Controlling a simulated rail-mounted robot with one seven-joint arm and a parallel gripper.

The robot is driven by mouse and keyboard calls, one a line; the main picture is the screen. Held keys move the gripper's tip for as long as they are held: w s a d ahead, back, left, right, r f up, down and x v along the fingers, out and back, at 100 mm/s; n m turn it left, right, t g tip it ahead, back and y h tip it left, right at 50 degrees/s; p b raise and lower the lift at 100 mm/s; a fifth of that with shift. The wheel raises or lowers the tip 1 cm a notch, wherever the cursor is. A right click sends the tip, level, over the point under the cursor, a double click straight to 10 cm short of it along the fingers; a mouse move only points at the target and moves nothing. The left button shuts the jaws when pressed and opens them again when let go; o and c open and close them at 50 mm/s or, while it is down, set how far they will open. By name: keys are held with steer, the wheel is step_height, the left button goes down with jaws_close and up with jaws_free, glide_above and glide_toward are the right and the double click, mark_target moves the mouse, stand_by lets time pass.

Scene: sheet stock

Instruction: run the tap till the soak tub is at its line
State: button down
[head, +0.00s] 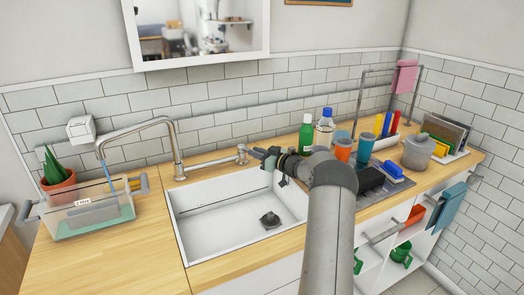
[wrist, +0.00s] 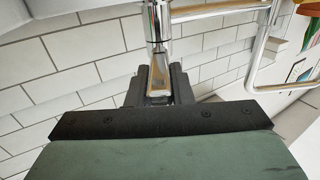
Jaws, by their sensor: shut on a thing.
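The soak tub (head: 62,228), clear with grey handles, stands on the counter at the left in the head view. A small marked label (head: 82,202) is on its front wall. Greenish water and a grey piece show low inside; the exact level against the line is hard to read. The tap spout (head: 150,124) arches over the tub, with a thin bluish streak (head: 107,174) below its tip. My gripper (head: 254,153) is at the chrome tap lever (head: 241,152) behind the sink. In the wrist view, my gripper (wrist: 159,92) is shut on the lever (wrist: 160,72).
A potted plant (head: 57,180) stands behind the tub. The front left counter is clear.

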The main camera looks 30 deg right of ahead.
steer(key=shift+r, duration=0.15)
steer(key=c, duration=1.3)
jaws_free()
step_height(320, 180, up, 3)
steer(key=shift+f+b, duration=0.15)
steer(key=shift+b, duration=0.3)
steer(key=s+a+r, duration=0.2)
steer(key=s+r, duration=0.1)
steer(key=s, duration=0.1)
steer(key=s+a+r+b, duration=0.1)
steer(key=s+a+r, duration=0.1)
steer(key=s+r, duration=0.1)
steer(key=s+a+r+b, duration=0.1)
steer(key=s+a+r, duration=0.1)
steer(key=s+r, duration=0.2)
steer(key=shift+s+r, duration=0.1)
steer(key=shift+s, duration=0.75)
